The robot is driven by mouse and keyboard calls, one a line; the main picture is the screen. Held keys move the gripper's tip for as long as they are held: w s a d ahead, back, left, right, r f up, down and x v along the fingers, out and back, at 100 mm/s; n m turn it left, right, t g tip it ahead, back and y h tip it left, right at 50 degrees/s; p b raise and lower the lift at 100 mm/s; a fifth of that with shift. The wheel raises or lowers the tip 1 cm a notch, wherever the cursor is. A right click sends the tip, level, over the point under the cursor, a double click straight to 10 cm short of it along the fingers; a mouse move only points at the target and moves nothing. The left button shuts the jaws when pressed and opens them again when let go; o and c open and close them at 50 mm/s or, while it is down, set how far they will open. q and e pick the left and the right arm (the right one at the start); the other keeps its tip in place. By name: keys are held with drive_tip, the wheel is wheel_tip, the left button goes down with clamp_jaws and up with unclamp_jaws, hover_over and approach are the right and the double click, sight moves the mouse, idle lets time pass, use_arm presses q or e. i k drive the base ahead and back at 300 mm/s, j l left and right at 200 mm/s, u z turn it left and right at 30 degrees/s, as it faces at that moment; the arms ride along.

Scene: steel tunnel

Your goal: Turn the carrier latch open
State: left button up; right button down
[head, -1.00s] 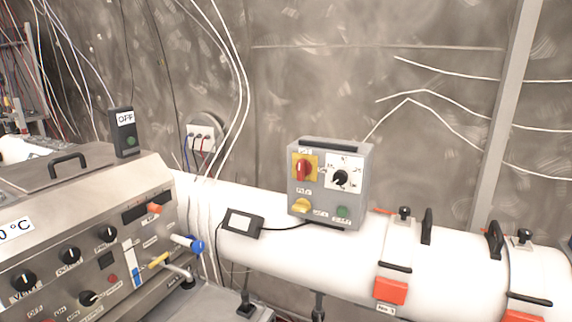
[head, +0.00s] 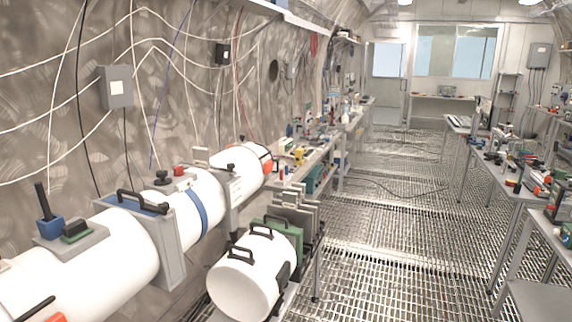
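I cannot tell for sure which part is the carrier latch. A short white cylinder (head: 243,284) with black handles (head: 247,256) and a green plate (head: 284,236) at its far end stands low in front of the pipe. A long white pipe (head: 112,252) runs along the left wall, with a grey clamp (head: 168,243) around it that has a black handle on top. A blue block with an upright black lever (head: 46,215) sits on the pipe at the left. Neither of my grippers is in view.
Cluttered benches line the right (head: 505,175) and the far left (head: 325,145). A cable (head: 400,190) lies across the floor. A grey wall box (head: 115,87) hangs above the pipe.

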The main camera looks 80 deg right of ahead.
sight(231, 166)
drive_tip(key=z, duration=2.25)
drive_tip(key=i+l+z, duration=0.1)
